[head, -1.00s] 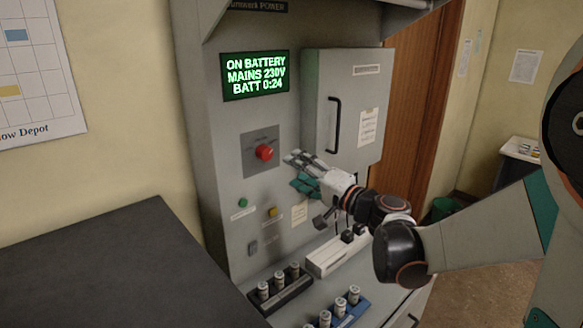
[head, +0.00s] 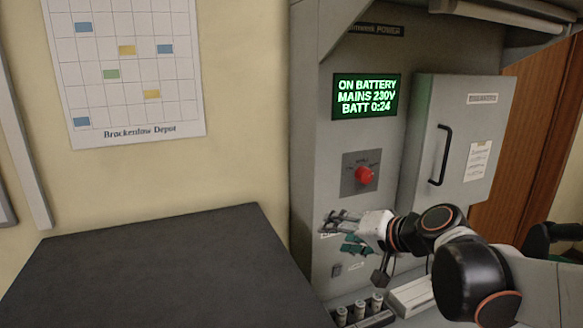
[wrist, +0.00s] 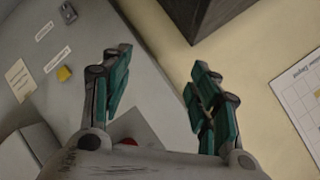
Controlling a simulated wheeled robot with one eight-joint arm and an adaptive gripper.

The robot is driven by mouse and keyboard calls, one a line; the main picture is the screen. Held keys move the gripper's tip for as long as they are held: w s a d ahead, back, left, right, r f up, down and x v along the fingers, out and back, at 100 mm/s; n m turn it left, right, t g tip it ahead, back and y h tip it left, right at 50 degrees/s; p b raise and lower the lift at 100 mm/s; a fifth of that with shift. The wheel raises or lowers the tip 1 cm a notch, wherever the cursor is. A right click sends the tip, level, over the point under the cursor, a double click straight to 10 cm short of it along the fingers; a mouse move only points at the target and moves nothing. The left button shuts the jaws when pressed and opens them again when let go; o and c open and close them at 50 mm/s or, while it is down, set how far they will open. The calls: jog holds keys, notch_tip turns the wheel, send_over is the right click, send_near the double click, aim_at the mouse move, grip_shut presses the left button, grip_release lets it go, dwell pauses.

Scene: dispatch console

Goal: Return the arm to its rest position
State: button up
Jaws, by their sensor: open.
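My gripper (head: 341,233) is in front of the grey power cabinet (head: 318,150), just below and left of the red knob (head: 364,175). Its teal-padded fingers are spread apart and empty, as the wrist view (wrist: 160,72) also shows. The arm is still bent in front of the cabinet, with its forearm running to the lower right. In the wrist view the red knob (wrist: 128,142) is mostly hidden by the gripper's body.
A cabinet door with a black handle (head: 440,155) is right of the knob. Several white cylinders (head: 359,308) stand in a rack below the arm. A dark flat surface (head: 150,265) is at left, under a wall calendar (head: 128,70). A yellow button (wrist: 64,74) shows in the wrist view.

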jog(key=s+d+f+n+g+h+b, duration=0.1)
jog(key=s+d+f+n+h+b, duration=0.1)
jog(key=s+f, duration=0.6)
jog(key=s+d+f+n+g+h+b, duration=0.1)
jog(key=s+d+f+h+b, duration=0.4)
jog(key=s, duration=0.8)
notch_tip(320, 180, down, 3)
jog(key=shift+s+d+f+n+g+b, duration=0.15)
jog(key=shift+s+d+n+g+b, duration=0.35)
jog(key=shift+d, duration=0.75)
